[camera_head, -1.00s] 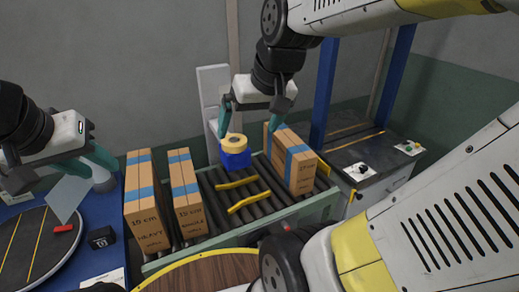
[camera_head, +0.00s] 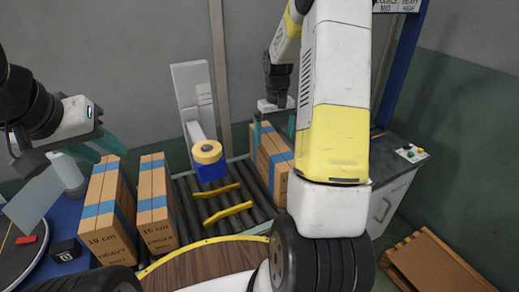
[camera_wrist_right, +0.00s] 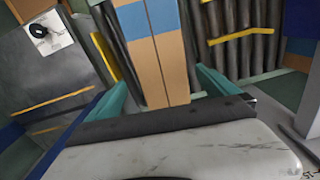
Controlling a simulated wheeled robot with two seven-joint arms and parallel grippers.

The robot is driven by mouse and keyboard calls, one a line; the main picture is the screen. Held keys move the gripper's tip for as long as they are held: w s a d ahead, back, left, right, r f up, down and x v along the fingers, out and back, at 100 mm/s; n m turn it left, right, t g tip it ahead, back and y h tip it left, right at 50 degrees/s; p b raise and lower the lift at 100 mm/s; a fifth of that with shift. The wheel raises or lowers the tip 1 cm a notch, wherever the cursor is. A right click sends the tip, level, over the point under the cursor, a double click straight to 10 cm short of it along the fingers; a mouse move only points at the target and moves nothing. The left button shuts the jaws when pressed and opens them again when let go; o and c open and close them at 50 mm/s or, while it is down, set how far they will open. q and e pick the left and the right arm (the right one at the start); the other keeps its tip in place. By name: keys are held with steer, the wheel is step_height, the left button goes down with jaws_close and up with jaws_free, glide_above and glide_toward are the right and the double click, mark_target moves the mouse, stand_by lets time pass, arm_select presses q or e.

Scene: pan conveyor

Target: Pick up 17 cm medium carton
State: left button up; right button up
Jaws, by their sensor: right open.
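A tall brown carton with a blue band (camera_head: 272,158) stands on the right part of the roller conveyor. My right arm hides part of it, and its label does not show. My right gripper (camera_head: 275,130) is open at its top. In the right wrist view the carton (camera_wrist_right: 160,62) lies between the two teal fingers, with gaps beside it. Two more banded cartons stand at the left: one marked 19 cm heavy (camera_head: 102,235) and one marked 15 cm (camera_head: 154,215). My left gripper (camera_head: 65,162) appears open and empty, near the left cartons.
A round wooden table (camera_head: 205,268) is in front. A grey cabinet (camera_head: 392,195) and a wooden crate (camera_head: 432,265) stand at right. A pale panel (camera_head: 35,205) is at left.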

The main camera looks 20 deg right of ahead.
steer(key=f, duration=0.7)
steer(key=shift+w+a+f, duration=0.1)
steer(key=shift+a+f, duration=0.1)
steer(key=shift+f, duration=0.15)
steer(key=shift+r, duration=0.1)
jaws_close()
